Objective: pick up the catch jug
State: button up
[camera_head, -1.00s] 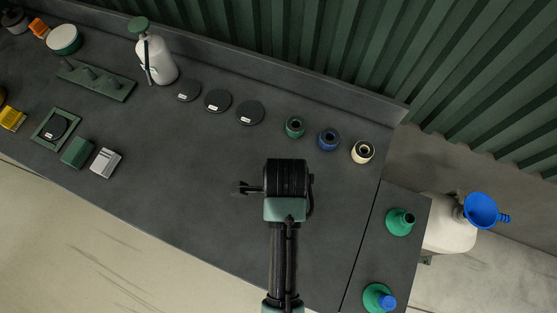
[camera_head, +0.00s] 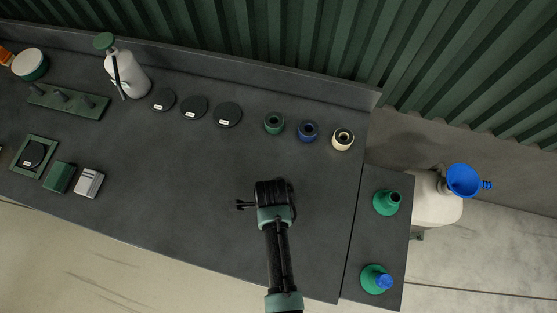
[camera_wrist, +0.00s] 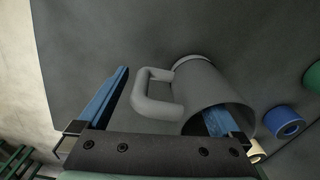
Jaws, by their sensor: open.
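The catch jug (camera_wrist: 203,84) is a plain grey cylinder with a thick loop handle (camera_wrist: 148,98) in the wrist view. It looks tilted in this view, its open mouth towards the camera. My gripper (camera_wrist: 164,94) is open around the handle side of the jug. One blue finger (camera_wrist: 101,101) is beyond the handle at the left. The other blue finger (camera_wrist: 219,124) shows within the jug's mouth; whether it touches the wall I cannot tell. In the head view my wrist (camera_head: 273,193) hides the jug from sight.
Green (camera_head: 274,123), blue (camera_head: 308,131) and cream (camera_head: 342,139) rings stand towards the bench's back. Three dark discs (camera_head: 194,107) and a white sprayer (camera_head: 128,78) stand left of them. Green funnel-like pieces (camera_head: 386,202) are at the right. The bench (camera_head: 190,180) around my wrist is clear.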

jog(key=shift+f, duration=0.5)
grip_shut()
